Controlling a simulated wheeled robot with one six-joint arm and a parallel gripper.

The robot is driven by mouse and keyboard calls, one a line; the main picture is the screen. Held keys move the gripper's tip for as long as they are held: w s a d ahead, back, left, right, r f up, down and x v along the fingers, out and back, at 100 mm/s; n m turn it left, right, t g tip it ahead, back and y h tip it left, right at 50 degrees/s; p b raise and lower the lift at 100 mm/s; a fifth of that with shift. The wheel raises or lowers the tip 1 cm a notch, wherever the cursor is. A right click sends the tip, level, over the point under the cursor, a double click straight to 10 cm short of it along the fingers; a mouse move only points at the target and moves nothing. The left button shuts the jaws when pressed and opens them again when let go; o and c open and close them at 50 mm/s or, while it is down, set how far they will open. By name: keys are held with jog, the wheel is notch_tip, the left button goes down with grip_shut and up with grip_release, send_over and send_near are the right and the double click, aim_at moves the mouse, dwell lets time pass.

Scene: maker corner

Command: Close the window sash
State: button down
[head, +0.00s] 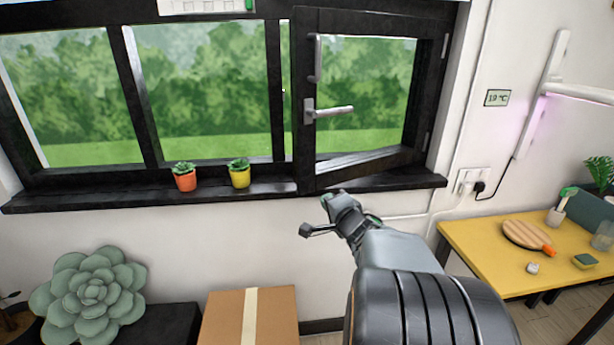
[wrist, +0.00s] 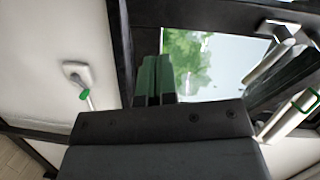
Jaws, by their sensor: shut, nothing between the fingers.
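The window sash (head: 303,152) is the black-framed right-hand pane, hinged on its right side. It stands ajar, its left edge swung into the room, with a wedge of gap above the sill. Its grey lever handle (head: 330,111) sits on the left stile and points right. My gripper (head: 328,198) is just below the sash's lower left corner in the head view; whether it touches the sash or sill I cannot tell. In the wrist view the green fingertips of my gripper (wrist: 154,68) are together and empty, in front of dark frame beside a glass pane (wrist: 205,65).
A black sill (head: 120,197) runs under the window, holding an orange pot (head: 185,182) and a yellow pot (head: 240,178) left of the sash. A cardboard box (head: 225,320) and a large succulent (head: 90,295) are below. A yellow table (head: 482,255) stands at right.

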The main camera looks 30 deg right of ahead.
jog(key=m+t+y, duration=0.1)
jog(key=p, duration=0.2)
send_near(303, 174)
jog(key=shift+y, duration=0.4)
jog(key=w, duration=0.5)
jog(key=w+d, duration=0.1)
jog(key=w, duration=0.1)
jog(key=shift+w, duration=0.2)
